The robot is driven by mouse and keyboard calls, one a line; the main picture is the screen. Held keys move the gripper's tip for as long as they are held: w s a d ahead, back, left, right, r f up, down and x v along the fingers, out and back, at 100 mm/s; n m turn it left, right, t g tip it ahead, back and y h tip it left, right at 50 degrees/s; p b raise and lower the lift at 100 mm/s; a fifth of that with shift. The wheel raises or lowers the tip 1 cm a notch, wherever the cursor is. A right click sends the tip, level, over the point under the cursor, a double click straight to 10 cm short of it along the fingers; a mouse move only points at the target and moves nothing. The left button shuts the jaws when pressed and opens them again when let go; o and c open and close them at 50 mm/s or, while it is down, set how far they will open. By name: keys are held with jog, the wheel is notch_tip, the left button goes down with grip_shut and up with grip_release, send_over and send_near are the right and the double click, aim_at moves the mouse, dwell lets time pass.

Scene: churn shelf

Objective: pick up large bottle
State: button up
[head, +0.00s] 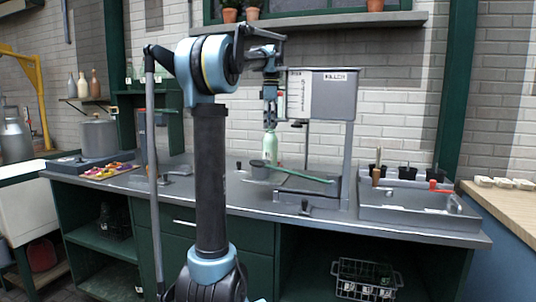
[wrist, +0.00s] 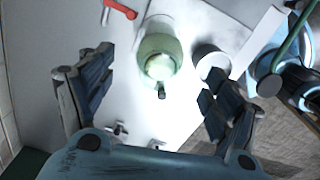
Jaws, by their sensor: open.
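A pale green bottle (head: 271,149) stands upright on the grey counter in the head view. My gripper (head: 270,124) hangs right above it, pointing down. In the wrist view the bottle (wrist: 158,46) is seen from above, between and just beyond the fingertips. My gripper (wrist: 159,72) is open there, with one finger on each side and nothing held. I cannot tell whether the fingers reach down beside the bottle's neck.
A filler machine (head: 322,94) on a frame stands to the right. A metal sink tray (head: 418,208) is farther right, and a large pot (head: 99,138) stands at the left.

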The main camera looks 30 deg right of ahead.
aim_at(270, 138)
jog(key=shift+a+f, duration=0.15)
jog(key=shift+f, duration=3.35)
jog(key=shift+c, duration=0.4)
grip_shut()
jog(key=shift+w+r, duration=0.1)
